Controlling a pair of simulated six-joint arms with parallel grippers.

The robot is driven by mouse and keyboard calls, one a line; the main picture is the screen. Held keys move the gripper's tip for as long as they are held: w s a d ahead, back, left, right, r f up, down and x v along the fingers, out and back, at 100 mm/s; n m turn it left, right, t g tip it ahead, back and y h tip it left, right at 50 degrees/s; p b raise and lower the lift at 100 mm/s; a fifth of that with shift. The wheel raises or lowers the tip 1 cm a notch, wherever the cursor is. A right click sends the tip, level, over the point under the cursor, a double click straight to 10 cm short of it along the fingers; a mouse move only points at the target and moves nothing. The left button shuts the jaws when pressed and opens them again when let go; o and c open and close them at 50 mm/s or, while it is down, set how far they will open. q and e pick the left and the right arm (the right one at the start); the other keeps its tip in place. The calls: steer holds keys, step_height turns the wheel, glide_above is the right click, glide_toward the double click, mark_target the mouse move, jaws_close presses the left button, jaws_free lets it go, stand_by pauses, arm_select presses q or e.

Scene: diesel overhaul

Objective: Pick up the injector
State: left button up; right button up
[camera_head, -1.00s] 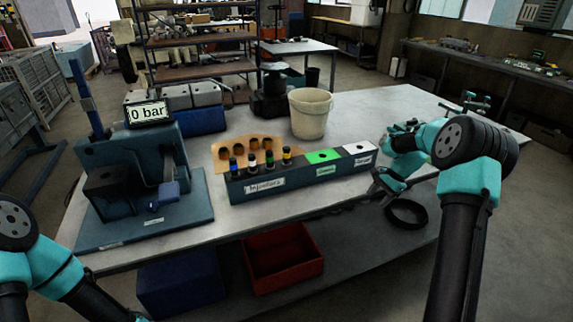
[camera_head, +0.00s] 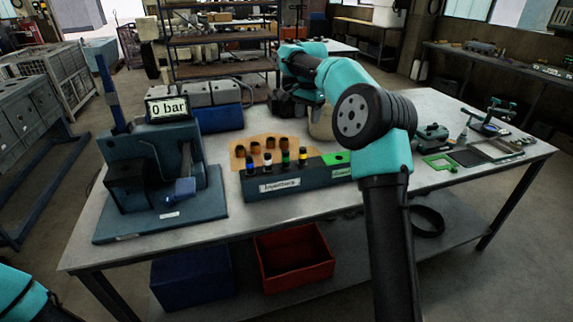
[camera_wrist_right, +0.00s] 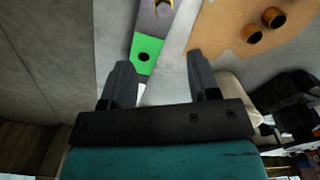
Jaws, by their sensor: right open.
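Several injectors stand upright in the dark blue rack (camera_head: 305,181) labelled "Injectors", with blue (camera_head: 254,171), white (camera_head: 267,162), green (camera_head: 285,161) and yellow (camera_head: 302,157) bands. A green section lies at the rack's right, partly behind my right arm. In the right wrist view, my right gripper (camera_wrist_right: 160,78) is open and empty. The rack's green section (camera_wrist_right: 147,52), with a dark hole, lies beyond its fingertips. The yellow-banded injector (camera_wrist_right: 163,6) shows at the top edge. My left gripper is out of view.
A tan mat (camera_head: 264,142) with several brown caps lies behind the rack. A test stand reading "0 bar" (camera_head: 158,170) stands at the left. Red (camera_head: 292,262) and blue bins sit below the table.

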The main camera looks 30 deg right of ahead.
steer(key=shift+w+a+r, duration=0.15)
steer(key=shift+a+r, duration=0.2)
steer(key=shift+r, duration=0.05)
steer(key=shift+f, duration=0.1)
glide_above(302, 163)
steer(key=w+d, duration=0.1)
step_height(302, 163, down, 12)
steer(key=shift+f, duration=0.1)
stand_by(0.3)
steer(key=shift+a+f, duration=0.15)
steer(key=shift+f, duration=2.45)
steer(key=shift+c, duration=0.3)
